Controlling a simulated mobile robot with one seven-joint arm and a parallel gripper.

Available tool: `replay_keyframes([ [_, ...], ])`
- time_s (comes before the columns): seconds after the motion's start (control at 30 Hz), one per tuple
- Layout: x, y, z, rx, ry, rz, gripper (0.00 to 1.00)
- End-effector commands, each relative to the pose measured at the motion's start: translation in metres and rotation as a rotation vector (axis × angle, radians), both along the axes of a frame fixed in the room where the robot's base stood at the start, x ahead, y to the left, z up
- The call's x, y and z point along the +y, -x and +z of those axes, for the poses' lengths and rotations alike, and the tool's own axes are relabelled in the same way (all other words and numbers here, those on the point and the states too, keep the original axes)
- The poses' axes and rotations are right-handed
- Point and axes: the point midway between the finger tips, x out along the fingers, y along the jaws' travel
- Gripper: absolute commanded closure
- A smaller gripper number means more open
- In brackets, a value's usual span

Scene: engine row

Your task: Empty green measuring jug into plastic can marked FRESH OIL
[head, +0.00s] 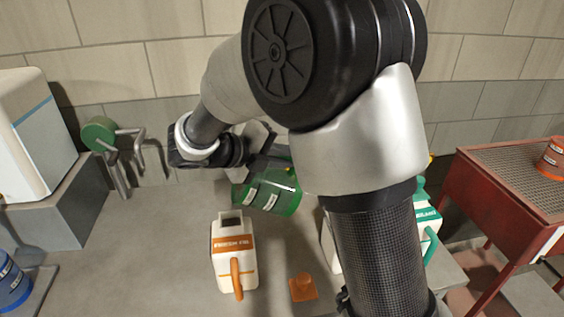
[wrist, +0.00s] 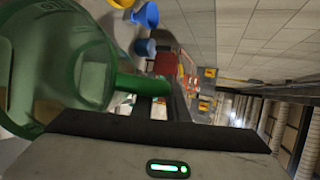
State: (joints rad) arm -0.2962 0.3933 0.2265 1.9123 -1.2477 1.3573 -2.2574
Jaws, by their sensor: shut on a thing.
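The green see-through measuring jug (head: 268,193) is in my gripper (head: 258,158), tilted in the air above the bench. In the wrist view the jug (wrist: 60,70) fills the left side, its handle between my fingers (wrist: 150,88). I cannot tell if liquid is in it. A white plastic can with an orange label and orange handle (head: 234,262) stands below and left of the jug, its top opening uncovered. Another white can with a green label and green handle (head: 428,218) is partly hidden by my arm.
An orange cap (head: 303,288) lies on the grey bench (head: 165,265), right of the orange-labelled can. A blue container (head: 12,283) is at the left edge. A green-headed metal fixture (head: 103,138) stands by the wall. A red cart (head: 505,175) is at right.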

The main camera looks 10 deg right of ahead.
Motion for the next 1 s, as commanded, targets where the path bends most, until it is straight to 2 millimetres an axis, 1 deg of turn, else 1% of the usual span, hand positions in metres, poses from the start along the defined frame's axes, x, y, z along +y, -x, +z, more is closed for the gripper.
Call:
replay_keyframes([
  [0.03,-0.006,0.0,-0.003,-0.002,-0.038,-0.005,1.0],
  [0.13,-0.012,0.0,-0.007,-0.004,-0.111,-0.004,1.0],
  [0.2,-0.013,0.0,-0.003,0.001,-0.139,0.0,1.0],
  [0.47,-0.02,0.0,-0.011,0.002,-0.233,-0.001,1.0],
  [0.63,-0.027,0.0,-0.022,0.001,-0.355,-0.003,1.0],
  [0.7,-0.029,0.0,-0.033,0.001,-0.407,-0.005,1.0],
  [1.0,-0.032,0.0,-0.056,0.0,-0.61,-0.004,1.0],
])
